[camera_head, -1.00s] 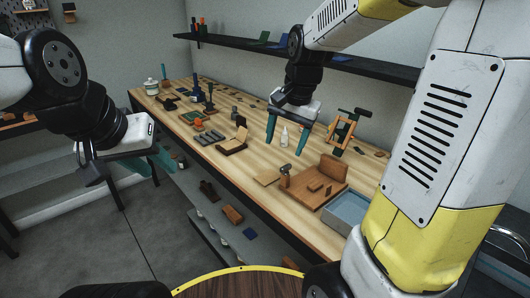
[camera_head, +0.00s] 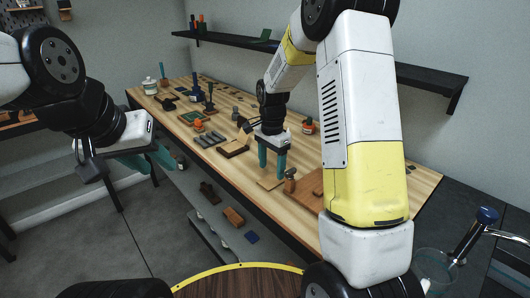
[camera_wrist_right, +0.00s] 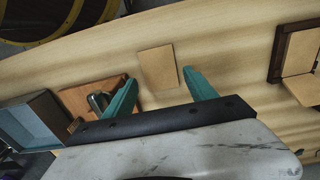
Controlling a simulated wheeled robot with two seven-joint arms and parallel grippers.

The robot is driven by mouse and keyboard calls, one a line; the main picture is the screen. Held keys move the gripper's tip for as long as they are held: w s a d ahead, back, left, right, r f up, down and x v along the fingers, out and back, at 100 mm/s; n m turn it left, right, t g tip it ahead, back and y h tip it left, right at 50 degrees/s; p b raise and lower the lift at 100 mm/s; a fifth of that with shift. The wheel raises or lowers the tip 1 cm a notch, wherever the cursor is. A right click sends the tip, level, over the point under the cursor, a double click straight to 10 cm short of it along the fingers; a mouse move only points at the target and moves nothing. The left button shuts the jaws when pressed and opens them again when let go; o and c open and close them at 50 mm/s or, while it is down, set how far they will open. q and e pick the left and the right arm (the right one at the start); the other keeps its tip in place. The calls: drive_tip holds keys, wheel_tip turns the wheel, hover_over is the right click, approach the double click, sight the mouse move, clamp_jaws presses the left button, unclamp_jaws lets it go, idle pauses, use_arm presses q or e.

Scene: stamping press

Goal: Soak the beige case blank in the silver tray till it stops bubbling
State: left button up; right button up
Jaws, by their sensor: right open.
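The beige case blank (camera_head: 267,184) is a thin flat piece lying on the wooden bench near its front edge. It also shows in the right wrist view (camera_wrist_right: 158,66), just beyond the fingertips. My right gripper (camera_head: 272,172) is open and empty, its teal fingers pointing down close over the blank, with clear space between them (camera_wrist_right: 160,80). The silver tray (camera_wrist_right: 42,104) shows at the left of the right wrist view, grey-walled with a bluish inside. My right arm hides it in the head view. My left gripper (camera_head: 155,159) hangs off the bench at the left; its opening is unclear.
A wooden block with a metal-headed tool (camera_head: 290,180) stands close right of the blank. A dark-framed wooden holder (camera_head: 233,148) lies to its left. Several tools and bottles line the bench's back. A shelf (camera_head: 440,82) runs along the wall.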

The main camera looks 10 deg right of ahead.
sight(271, 181)
wheel_tip(271, 181, down, 4)
drive_tip(key=shift+r, duration=0.1)
drive_tip(key=shift+c, duration=0.3)
drive_tip(key=shift+r, duration=0.1)
drive_tip(key=c, duration=0.9)
drive_tip(key=shift+o, duration=0.2)
drive_tip(key=shift+r, duration=2.5)
